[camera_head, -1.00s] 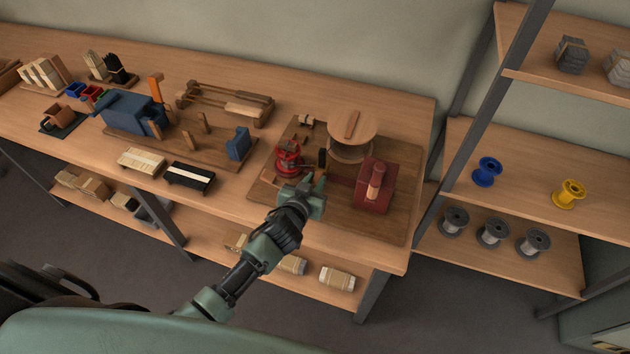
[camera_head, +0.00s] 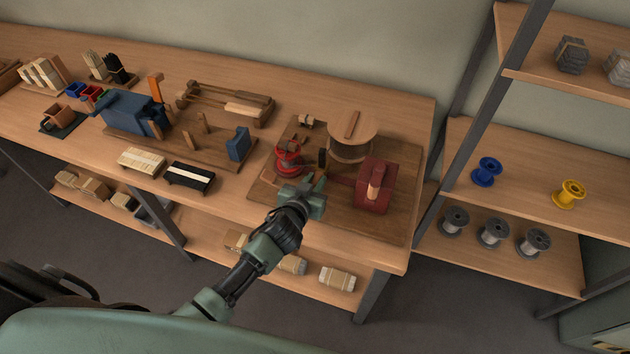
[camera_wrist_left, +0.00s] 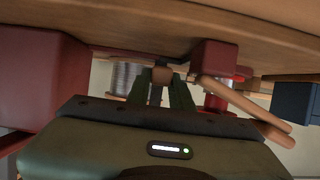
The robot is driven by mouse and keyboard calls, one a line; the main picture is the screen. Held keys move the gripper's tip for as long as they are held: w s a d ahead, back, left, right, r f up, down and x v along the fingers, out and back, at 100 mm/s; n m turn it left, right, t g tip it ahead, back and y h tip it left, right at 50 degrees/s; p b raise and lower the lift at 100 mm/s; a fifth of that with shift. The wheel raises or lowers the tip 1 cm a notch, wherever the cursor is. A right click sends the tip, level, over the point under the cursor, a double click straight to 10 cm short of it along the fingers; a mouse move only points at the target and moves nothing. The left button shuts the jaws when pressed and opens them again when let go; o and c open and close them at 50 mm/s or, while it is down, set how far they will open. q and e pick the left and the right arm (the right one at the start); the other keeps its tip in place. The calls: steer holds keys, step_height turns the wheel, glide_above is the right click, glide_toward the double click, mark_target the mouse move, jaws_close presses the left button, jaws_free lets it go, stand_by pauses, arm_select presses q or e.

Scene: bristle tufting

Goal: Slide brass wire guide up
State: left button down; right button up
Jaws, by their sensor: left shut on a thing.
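My left gripper (camera_head: 321,181) reaches over the front of a dark wooden board (camera_head: 385,226), between a red device and a dark red box. In the left wrist view, its two green fingers (camera_wrist_left: 161,90) are shut on a small brownish block, which appears to be the brass wire guide (camera_wrist_left: 162,74). A dark upright post (camera_head: 322,158) stands just behind the fingertips in the head view. The guide itself is mostly hidden there by the gripper. My right gripper does not show.
The red device (camera_head: 289,160) is close left of the gripper and the dark red box (camera_head: 375,188) close right. A round wooden disc (camera_head: 352,127) stands behind. A blue block (camera_head: 238,144) is further left. Wire spools (camera_head: 487,172) sit on the right-hand shelves.

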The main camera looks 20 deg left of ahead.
mark_target(314, 184)
arm_select(q)
steer(key=shift+r+p, duration=1.55)
steer(key=shift+r, duration=0.15)
steer(key=shift+w+f, duration=0.1)
steer(key=c, duration=1.2)
jaws_free()
steer(key=shift+c, duration=0.2)
steer(key=shift+s, duration=0.2)
steer(key=shift+s, duration=0.25)
steer(key=b+v, duration=0.1)
steer(key=v, duration=0.6)
steer(key=shift+r, duration=0.3)
steer(key=shift+a, duration=0.1)
